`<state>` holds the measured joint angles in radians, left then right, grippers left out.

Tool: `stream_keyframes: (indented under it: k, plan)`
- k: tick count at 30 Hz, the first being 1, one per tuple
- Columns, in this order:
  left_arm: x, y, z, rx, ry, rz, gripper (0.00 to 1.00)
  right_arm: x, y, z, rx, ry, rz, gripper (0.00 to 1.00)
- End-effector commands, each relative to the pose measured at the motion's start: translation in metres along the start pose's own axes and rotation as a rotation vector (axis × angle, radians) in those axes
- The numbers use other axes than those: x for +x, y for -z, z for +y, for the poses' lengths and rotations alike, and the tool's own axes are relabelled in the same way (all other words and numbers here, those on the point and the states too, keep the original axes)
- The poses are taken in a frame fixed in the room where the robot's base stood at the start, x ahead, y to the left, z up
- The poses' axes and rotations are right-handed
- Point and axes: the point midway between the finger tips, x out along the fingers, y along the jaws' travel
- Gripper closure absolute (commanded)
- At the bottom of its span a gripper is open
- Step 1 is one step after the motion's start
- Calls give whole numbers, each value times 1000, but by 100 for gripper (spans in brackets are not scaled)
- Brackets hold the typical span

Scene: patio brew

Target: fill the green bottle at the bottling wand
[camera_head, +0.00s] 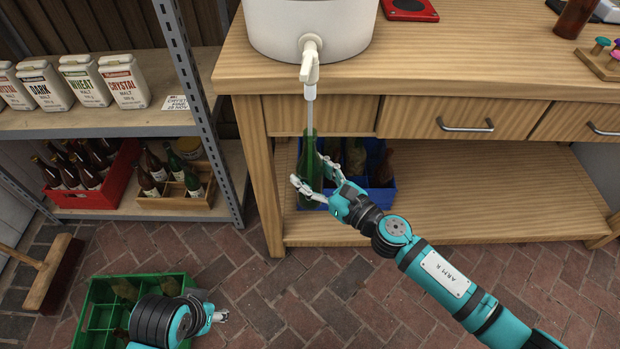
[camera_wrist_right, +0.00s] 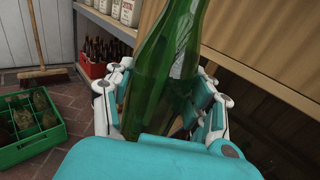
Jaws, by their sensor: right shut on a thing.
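The green bottle (camera_head: 309,165) stands upright under the bottling wand (camera_head: 310,110), its mouth in line with the wand's lower end. I cannot tell how far the wand reaches into the neck. The wand hangs from the tap (camera_head: 310,62) of a white bucket. My right gripper (camera_head: 318,190) is shut around the bottle's body. In the right wrist view the bottle (camera_wrist_right: 165,75) sits between the fingers and looks darker lower down; I cannot tell its fill level. My left gripper (camera_head: 216,317) is low at the left, its finger opening unclear.
The white bucket (camera_head: 300,22) stands on the wooden bench (camera_head: 430,70). A blue crate (camera_head: 382,198) with bottles is on the bench's lower shelf, behind the held bottle. A green crate (camera_head: 98,290) is on the brick floor by my left arm. A metal shelf (camera_head: 150,120) stands left.

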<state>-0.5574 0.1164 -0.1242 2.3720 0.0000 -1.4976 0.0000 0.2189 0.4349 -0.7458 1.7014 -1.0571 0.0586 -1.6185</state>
Motion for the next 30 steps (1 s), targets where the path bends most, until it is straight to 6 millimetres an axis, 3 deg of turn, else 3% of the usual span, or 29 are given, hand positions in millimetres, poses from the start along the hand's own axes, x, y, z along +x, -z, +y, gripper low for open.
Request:
stream_keyframes:
  k: [30]
  plan:
    - [16,-7,2,1,-3,-22,65,0,-6,0,-1,0,-2,87]
